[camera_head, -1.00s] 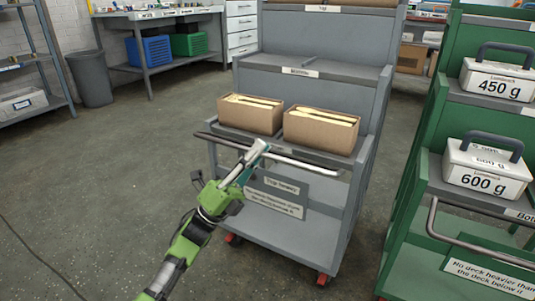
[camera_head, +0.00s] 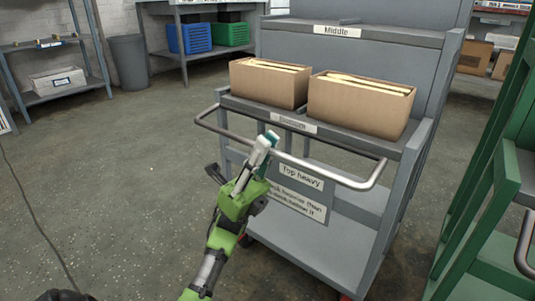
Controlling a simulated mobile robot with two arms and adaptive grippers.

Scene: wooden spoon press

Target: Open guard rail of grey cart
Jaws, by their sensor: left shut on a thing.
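The grey cart (camera_head: 340,233) stands right of centre. Its guard rail (camera_head: 322,177), a bare metal bar with bent ends, runs across the front of the bottom deck, out from and a little below the deck edge. My left gripper (camera_head: 268,141) is shut on the rail, left of its middle. The fingers hide that part of the bar. My right gripper is not in view.
Two open cardboard boxes (camera_head: 268,84) (camera_head: 360,106) sit on the deck behind the rail. A green cart (camera_head: 489,210) stands close on the right. Open floor (camera_head: 110,190) lies to the left. A bin (camera_head: 129,62) and shelving stand behind.

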